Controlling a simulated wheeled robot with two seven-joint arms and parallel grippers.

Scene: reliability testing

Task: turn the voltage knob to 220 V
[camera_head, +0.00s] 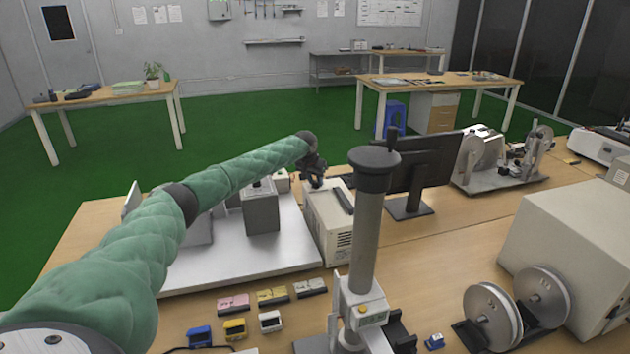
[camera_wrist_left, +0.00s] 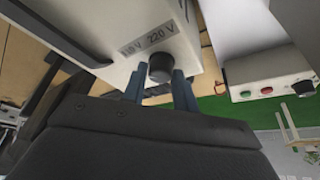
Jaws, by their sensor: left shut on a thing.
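The voltage knob (camera_wrist_left: 161,67) is a round black knob on the white face of a box, below a label (camera_wrist_left: 147,38) reading 110 V and 220 V. My left gripper (camera_wrist_left: 159,78) has its two blue fingers on either side of the knob and is shut on it. I cannot make out a pointer mark on the knob. In the head view the white box (camera_head: 327,222) with a dark handle stands in the middle of the table, and my left gripper (camera_head: 314,173) is at its far end. The knob is hidden there. My right gripper is not in view.
A grey block (camera_head: 261,209) stands on a pale platform (camera_head: 240,262) left of the box. A column stand (camera_head: 367,235) rises close in front on the right. A monitor (camera_head: 422,165) stands behind it. Small coloured blocks (camera_head: 235,329) lie at the front.

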